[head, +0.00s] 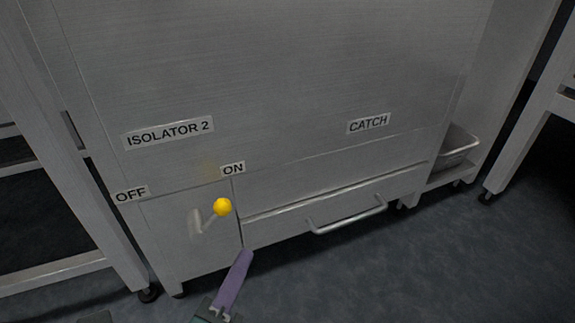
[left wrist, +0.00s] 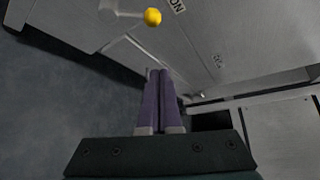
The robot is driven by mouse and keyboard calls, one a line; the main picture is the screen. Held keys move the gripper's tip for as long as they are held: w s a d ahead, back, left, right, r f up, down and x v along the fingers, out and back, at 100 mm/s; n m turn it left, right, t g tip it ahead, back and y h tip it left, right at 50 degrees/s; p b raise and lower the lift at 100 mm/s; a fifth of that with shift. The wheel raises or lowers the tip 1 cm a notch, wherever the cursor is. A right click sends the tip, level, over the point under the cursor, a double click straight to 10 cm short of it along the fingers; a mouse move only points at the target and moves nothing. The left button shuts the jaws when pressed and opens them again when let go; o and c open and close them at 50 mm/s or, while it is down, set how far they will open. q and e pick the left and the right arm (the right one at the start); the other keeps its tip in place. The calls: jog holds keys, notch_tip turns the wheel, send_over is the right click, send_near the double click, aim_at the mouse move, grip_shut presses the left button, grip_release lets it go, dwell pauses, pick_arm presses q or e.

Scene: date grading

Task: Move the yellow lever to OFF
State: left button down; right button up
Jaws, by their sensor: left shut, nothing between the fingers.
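The yellow lever (head: 222,206) is a grey arm with a round yellow knob on the front of the metal cabinet. Its knob points up and right, toward the ON label (head: 233,169) and away from the OFF label (head: 131,194). The knob also shows at the top of the left wrist view (left wrist: 152,17). My left gripper (head: 246,256), with purple fingers, is shut and empty, below and right of the knob in the head view and apart from it. Its fingers also show in the left wrist view (left wrist: 158,74). My right gripper is not in view.
An ISOLATOR 2 label (head: 169,132) sits above the lever. A drawer with a bar handle (head: 347,214) lies to the right, under a CATCH label (head: 368,123). A metal tray (head: 458,146) stands at the right. Table legs flank the cabinet; the dark floor in front looks clear.

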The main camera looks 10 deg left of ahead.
pick_arm(q)
jog(key=shift+f, duration=0.3)
jog(key=shift+s+a, duration=0.1)
jog(key=b+x, duration=0.5)
jog(key=x, duration=0.5)
jog(key=a, duration=0.1)
jog(key=a+r+p, duration=0.1)
jog(key=a+p, duration=0.1)
jog(key=shift+s+a+r, duration=0.2)
jog(key=shift+s+r, duration=0.15)
jog(key=shift+s, duration=0.05)
jog(key=shift+d, duration=0.1)
